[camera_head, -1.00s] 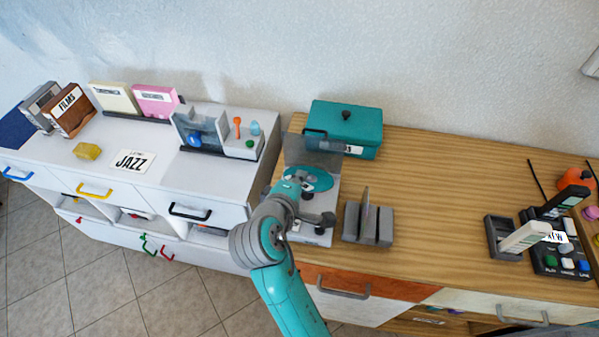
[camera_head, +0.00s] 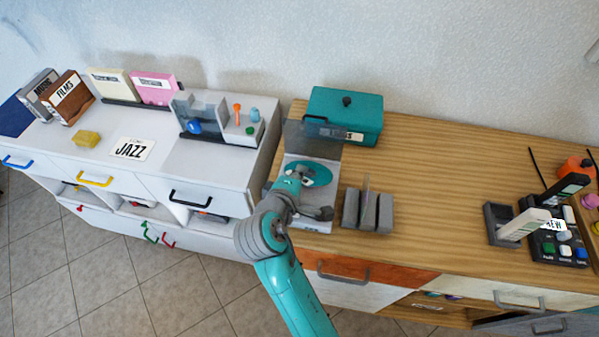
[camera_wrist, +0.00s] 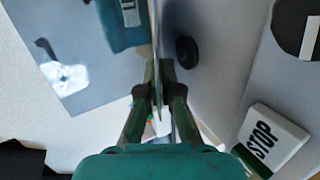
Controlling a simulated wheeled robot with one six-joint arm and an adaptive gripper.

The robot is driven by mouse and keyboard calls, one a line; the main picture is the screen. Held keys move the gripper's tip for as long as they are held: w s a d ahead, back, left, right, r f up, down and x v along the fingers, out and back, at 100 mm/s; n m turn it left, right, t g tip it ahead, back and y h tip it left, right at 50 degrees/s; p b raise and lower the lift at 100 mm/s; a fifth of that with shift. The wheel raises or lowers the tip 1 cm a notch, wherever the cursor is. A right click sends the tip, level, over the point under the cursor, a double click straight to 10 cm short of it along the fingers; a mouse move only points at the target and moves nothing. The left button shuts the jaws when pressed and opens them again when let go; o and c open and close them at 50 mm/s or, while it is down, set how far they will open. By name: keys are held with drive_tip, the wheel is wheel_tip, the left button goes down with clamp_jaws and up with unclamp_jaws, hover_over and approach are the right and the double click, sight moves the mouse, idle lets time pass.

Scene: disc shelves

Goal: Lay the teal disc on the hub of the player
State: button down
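The teal disc (camera_head: 318,172) is over the grey player (camera_head: 318,226) at the left end of the wooden cabinet. My gripper (camera_head: 303,178) reaches it from the front and is shut on its near edge. In the wrist view the disc (camera_wrist: 157,40) shows edge-on as a thin plate between my fingertips (camera_wrist: 160,78). The player's dark round hub (camera_wrist: 187,50) shows to the right of the disc, with a visible gap. The clear lid (camera_head: 314,140) stands raised behind the disc. A white STOP key (camera_wrist: 270,140) shows on the player. The head view hides the hub.
A teal box (camera_head: 345,112) stands behind the player. A grey slotted stand (camera_head: 368,211) is close on its right. The white cabinet (camera_head: 225,160) adjoins on the left.

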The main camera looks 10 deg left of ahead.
idle(0.4)
drive_tip(key=c, duration=1.2)
unclamp_jaws()
drive_tip(key=shift+c, duration=0.2)
drive_tip(key=v, duration=1.2)
drive_tip(key=shift+s, duration=0.1)
